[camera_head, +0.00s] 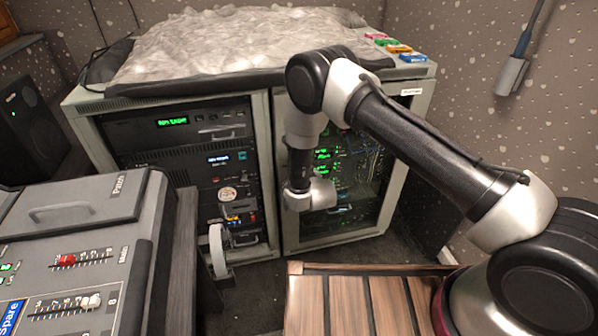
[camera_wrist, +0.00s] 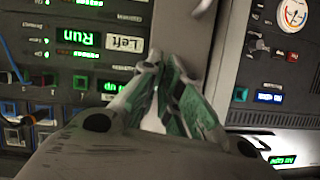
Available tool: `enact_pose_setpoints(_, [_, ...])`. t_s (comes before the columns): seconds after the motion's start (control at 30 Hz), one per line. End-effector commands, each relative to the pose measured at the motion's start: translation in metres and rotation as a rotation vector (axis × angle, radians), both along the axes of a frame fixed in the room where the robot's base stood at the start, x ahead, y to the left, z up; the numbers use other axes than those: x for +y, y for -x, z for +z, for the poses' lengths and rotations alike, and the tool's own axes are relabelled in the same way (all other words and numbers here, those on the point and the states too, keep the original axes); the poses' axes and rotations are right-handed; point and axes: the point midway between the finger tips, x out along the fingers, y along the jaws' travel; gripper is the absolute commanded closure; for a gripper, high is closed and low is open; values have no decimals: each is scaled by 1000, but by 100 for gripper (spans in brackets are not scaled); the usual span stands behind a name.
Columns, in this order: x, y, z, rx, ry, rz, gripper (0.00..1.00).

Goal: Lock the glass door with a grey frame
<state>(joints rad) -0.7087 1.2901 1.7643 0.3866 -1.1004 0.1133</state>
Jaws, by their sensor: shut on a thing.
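The glass door (camera_head: 377,207) with a grey frame (camera_head: 391,207) is the right-hand front of the rack cabinet, and it looks closed. My arm covers part of it. In the wrist view its grey frame (camera_wrist: 178,22) runs between two equipment fronts. My gripper (camera_wrist: 165,62) is at this frame, its green-padded fingers close together at the tips. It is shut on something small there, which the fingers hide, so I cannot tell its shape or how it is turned. In the head view the fingers are hidden behind my wrist.
The left rack bay (camera_head: 185,140) holds lit units. A grey mixing desk (camera_head: 95,235) stands at the front left, and a slatted wooden surface (camera_head: 345,300) lies below my arm. A crumpled grey cover (camera_head: 230,45) and small coloured blocks (camera_head: 398,48) lie on the cabinet.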

Motion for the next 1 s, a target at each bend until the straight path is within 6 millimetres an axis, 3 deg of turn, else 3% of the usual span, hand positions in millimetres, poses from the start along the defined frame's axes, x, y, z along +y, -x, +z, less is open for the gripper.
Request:
enact_pose_setpoints(0.33, [1, 0, 0, -36, 127, 0, 100])
enact_pose_setpoints(0.87, [1, 0, 0, -42, 148, 0, 100])
enact_pose_setpoints(0.9, [1, 0, 0, -42, 148, 0, 89])
enact_pose_setpoints(1.0, [1, 0, 0, -42, 148, 0, 73])
